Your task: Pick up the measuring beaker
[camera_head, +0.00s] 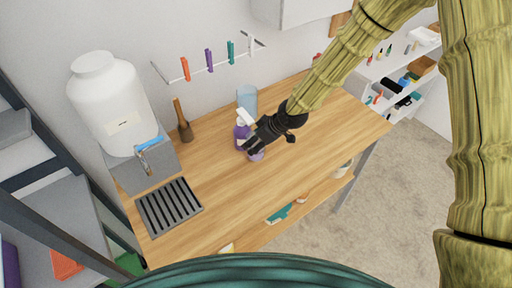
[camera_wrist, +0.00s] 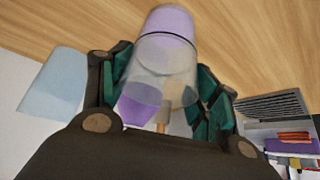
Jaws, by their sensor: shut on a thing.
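The measuring beaker (camera_wrist: 168,50) is a clear vessel with a purple part at its end, between my fingers in the wrist view. My gripper (camera_wrist: 163,75) is shut on it, with one dark green finger on each side. In the head view my gripper (camera_head: 258,142) is over the middle of the wooden table, and it hides most of the beaker; a small purple part (camera_head: 256,155) shows beneath it. I cannot tell whether the beaker touches the table.
A purple spray bottle (camera_head: 241,133) and a light blue translucent cup (camera_head: 247,98) stand close behind my gripper. A wooden mallet-like tool (camera_head: 182,122), white tank (camera_head: 110,100) and black grille (camera_head: 168,206) are on the left. The wooden table (camera_head: 315,130) is clear on the right.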

